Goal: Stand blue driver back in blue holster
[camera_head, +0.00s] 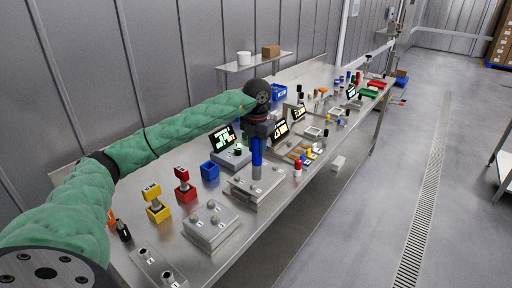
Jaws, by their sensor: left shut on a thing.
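My left gripper (258,136) is shut on the upper part of the blue driver (257,154). The driver hangs upright with its grey tip end down, over or on a steel block with round knobs (251,188); I cannot tell whether it touches. The blue holster (209,171) stands on the steel bench to the left of the driver and looks empty. My right gripper is not in view.
A red holster (185,192) and a yellow holster (157,212) stand left of the blue one, each with a driver. A second knobbed block (211,225) lies in front. A display unit (223,140) stands behind. The bench (214,192) has bare patches between.

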